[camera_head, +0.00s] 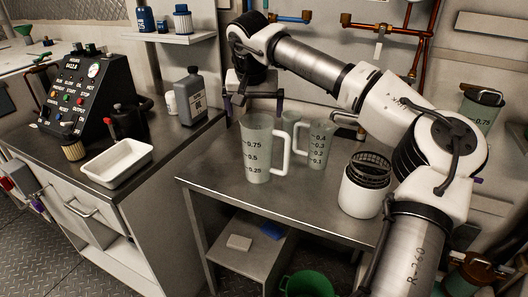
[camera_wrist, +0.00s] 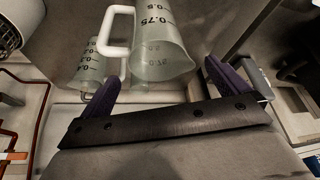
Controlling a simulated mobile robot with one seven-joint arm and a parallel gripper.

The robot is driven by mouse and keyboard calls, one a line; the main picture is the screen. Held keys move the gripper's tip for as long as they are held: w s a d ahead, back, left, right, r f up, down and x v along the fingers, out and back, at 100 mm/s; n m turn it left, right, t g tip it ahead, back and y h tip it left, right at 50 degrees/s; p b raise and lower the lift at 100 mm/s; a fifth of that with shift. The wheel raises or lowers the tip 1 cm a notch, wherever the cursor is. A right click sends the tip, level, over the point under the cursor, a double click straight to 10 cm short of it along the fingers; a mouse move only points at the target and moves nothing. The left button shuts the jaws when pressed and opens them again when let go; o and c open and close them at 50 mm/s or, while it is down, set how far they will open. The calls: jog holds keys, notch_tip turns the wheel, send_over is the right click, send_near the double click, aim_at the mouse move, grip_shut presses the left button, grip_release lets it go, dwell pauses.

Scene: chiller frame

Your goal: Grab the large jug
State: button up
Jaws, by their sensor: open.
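The large jug (camera_head: 257,155) is a clear measuring jug with marks up to 0.75 and a white handle on its right side in the head view. It stands upright on the metal table. In the wrist view the large jug (camera_wrist: 163,45) is just ahead, between the lines of my two purple fingers, with its handle to the left. My gripper (camera_head: 254,117) is behind the jug, partly hidden by it. In the wrist view my gripper (camera_wrist: 161,76) is open and empty. I cannot tell whether a finger touches the jug.
A smaller jug (camera_head: 317,147) stands close to the right, and shows in the wrist view (camera_wrist: 86,68). A white container with a black basket (camera_head: 366,185) stands further right on the metal table (camera_head: 305,208). A grey bottle (camera_head: 190,98) is on the left counter. The table's front is clear.

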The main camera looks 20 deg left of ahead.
jog(key=x, duration=0.3)
jog(key=p+x, duration=0.1)
jog(key=x, duration=0.1)
jog(key=shift+w+d+f, duration=0.1)
jog(key=shift+d, duration=0.15)
jog(key=c, duration=1.2)
jog(key=shift+c, duration=0.2)
